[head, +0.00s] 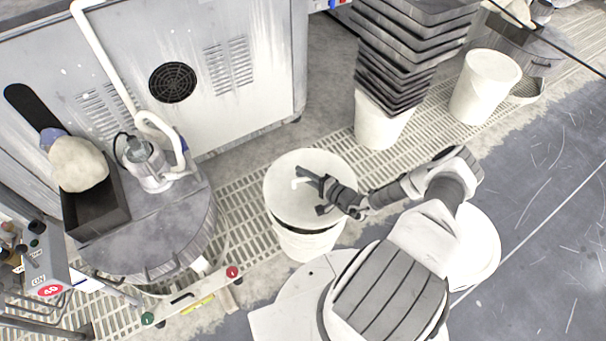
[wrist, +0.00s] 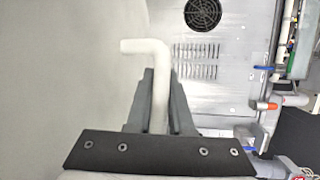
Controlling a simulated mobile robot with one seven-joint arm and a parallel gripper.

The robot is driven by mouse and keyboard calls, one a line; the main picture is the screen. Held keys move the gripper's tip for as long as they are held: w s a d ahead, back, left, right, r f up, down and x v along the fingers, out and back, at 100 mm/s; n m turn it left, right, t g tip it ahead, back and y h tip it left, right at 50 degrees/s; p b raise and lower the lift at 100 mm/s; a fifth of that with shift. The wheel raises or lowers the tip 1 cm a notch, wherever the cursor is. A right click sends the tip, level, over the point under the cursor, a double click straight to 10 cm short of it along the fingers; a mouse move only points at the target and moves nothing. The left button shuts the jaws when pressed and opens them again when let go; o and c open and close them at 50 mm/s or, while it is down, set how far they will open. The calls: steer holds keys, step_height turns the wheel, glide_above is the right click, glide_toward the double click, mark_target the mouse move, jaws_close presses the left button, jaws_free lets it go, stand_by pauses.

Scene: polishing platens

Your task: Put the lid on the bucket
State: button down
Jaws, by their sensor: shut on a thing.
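The round white lid (head: 290,212) is over the white bucket (head: 308,245) in the middle of the head view. A dark gap shows between the lid's near edge and the bucket, so the lid looks apart from the rim there. My gripper (head: 312,190) reaches in from the right above the lid. In the wrist view my gripper (wrist: 160,85) is shut on the lid's bent white handle (wrist: 147,46). The pale lid face (wrist: 65,70) fills the left of that view. Most of the bucket's opening is hidden under the lid.
A grey machine cabinet (head: 255,100) stands behind. A round platen table (head: 155,235) is at left, with a red-and-green-ended bar (head: 190,293) near it. Stacked dark trays (head: 405,60) and another white bucket (head: 483,90) stand at the back right. Floor grating surrounds the bucket.

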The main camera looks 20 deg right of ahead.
mark_target(303, 185)
steer(key=shift+f+b, duration=2.65)
steer(key=shift+f, duration=0.3)
steer(key=shift+f+b, duration=0.3)
steer(key=shift+f, duration=0.15)
steer(key=c, duration=0.7)
jaws_free()
steer(key=shift+c, duration=0.2)
steer(key=p+v, duration=0.4)
steer(key=v, duration=1.3)
steer(key=shift+s+d, duration=0.15)
steer(key=shift+d, duration=0.05)
